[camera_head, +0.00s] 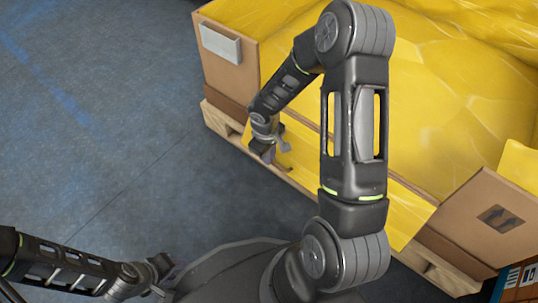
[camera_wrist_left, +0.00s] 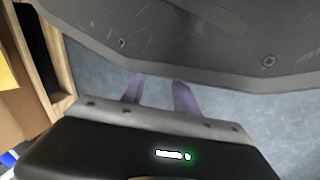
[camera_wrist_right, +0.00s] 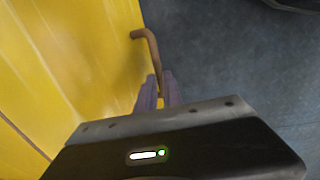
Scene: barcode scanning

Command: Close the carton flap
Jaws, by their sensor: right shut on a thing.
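The large carton (camera_head: 231,68) is lined with yellow sheeting. Its front flap (camera_head: 300,150) hangs outward and down along the near side, yellow face up; yellow surface also fills the left of the right wrist view (camera_wrist_right: 60,60). My right gripper (camera_head: 264,150) is at the flap's left end.
The carton stands on a wooden pallet (camera_head: 222,122). A white label (camera_head: 220,43) is on its left corner. My right arm crosses in front of the carton and hides part of the flap. Blue-grey floor (camera_head: 110,130) on the left is clear. A blue-and-white item (camera_head: 515,283) is at bottom right.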

